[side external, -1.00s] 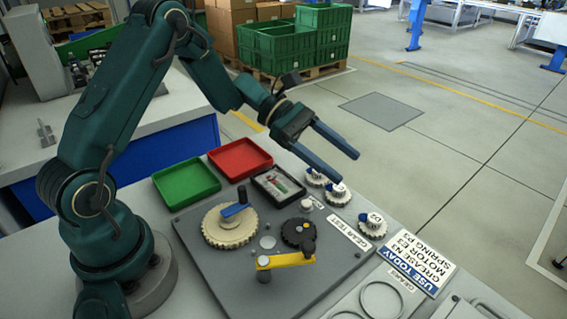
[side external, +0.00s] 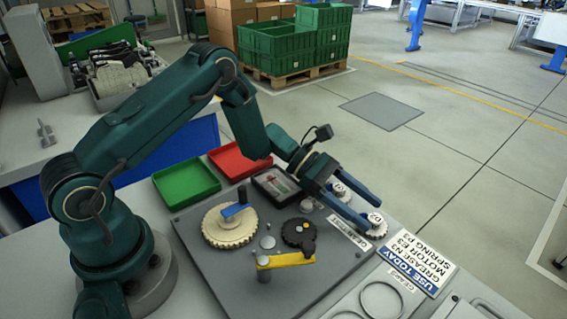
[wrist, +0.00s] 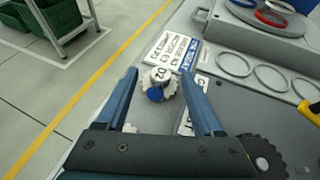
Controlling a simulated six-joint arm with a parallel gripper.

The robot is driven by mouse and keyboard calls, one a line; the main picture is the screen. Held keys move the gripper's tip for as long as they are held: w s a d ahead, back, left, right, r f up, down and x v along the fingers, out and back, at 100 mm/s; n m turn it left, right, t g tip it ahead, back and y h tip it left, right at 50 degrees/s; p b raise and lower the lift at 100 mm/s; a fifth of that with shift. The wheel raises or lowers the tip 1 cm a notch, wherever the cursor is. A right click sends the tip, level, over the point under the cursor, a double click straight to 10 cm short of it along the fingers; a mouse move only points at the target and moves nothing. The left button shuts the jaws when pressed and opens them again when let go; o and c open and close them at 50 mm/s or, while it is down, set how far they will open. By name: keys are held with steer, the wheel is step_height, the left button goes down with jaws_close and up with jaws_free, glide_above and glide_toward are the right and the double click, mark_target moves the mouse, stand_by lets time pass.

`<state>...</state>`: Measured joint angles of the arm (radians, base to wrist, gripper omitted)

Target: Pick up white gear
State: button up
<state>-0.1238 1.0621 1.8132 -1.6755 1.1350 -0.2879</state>
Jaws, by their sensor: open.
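A small white gear (side external: 379,231) with a blue knob and a tag that seems to read D2 stands at the right edge of the table. In the wrist view this white gear (wrist: 170,88) lies between and just beyond my open fingers. My gripper (side external: 370,216) is open and empty, its fingertips close to the gear. Whether they touch it cannot be told. Another white gear (side external: 341,188) is partly hidden behind my gripper. A larger cream gear (side external: 225,232) with a blue handle sits on the grey plate (side external: 215,270).
A black gear (side external: 297,233) and a yellow bar (side external: 285,260) are on the plate. A green tray (side external: 187,182), a red tray (side external: 238,160) and a dark tray (side external: 272,184) stand behind. A "USE TODAY" sign (side external: 418,270) lies right of the gears.

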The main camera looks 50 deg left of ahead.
mark_target(375, 218)
steer(key=shift+x, duration=1.6)
steer(key=shift+s, duration=0.1)
jaws_close()
step_height(375, 218, up, 4)
steer(key=shift+r, duration=0.15)
steer(key=s+a+r+n+t, duration=0.1)
steer(key=a+r, duration=0.4)
steer(key=a, duration=0.3)
steer(key=s+a+r, duration=0.1)
steer(key=a+r, duration=0.4)
steer(key=a, duration=0.2)
steer(key=s+a+r+n+t+y, duration=0.1)
steer(key=s+r, duration=0.4)
steer(key=s, duration=0.5)
steer(key=shift+a+n+t+y, duration=0.4)
steer(key=shift+a+n+t, duration=0.1)
steer(key=shift+n+t, duration=0.35)
